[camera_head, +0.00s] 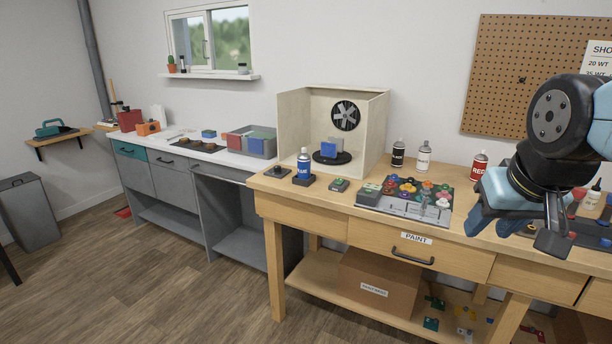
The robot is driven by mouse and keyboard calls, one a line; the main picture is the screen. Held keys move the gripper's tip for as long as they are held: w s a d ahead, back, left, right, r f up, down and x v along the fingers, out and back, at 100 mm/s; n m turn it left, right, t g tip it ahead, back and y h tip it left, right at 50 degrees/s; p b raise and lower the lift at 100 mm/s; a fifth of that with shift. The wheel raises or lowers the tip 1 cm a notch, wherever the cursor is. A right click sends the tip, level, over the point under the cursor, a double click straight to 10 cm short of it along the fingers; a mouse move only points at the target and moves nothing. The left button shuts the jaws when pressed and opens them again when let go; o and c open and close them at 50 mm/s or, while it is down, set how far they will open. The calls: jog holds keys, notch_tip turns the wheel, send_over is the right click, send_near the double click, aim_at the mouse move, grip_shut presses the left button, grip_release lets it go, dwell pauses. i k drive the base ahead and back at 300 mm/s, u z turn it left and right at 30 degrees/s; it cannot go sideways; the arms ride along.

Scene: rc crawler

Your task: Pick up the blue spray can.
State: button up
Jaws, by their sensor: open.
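The blue spray can (303,165) stands upright on a small dark base (303,181) near the left end of the wooden workbench (262,188). It has a white top and a blue lower body with light lettering. My gripper (510,232) is at the right of the picture, over the front of the bench. It is open and appears empty, with its jaws pointing down. It is well to the right of the can and apart from it.
A spray booth (381,120) with a fan stands behind the can. A small dark box (339,185) and a paint tray (388,206) lie to its right.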

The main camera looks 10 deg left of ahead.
aim_at(303, 159)
jog(key=z, duration=1.1)
jog(key=i, duration=0.1)
jog(key=u, duration=3.15)
jog(key=i, duration=2.25)
jog(key=u, duration=0.85)
jog(key=i, duration=0.3)
jog(key=z, duration=2.55)
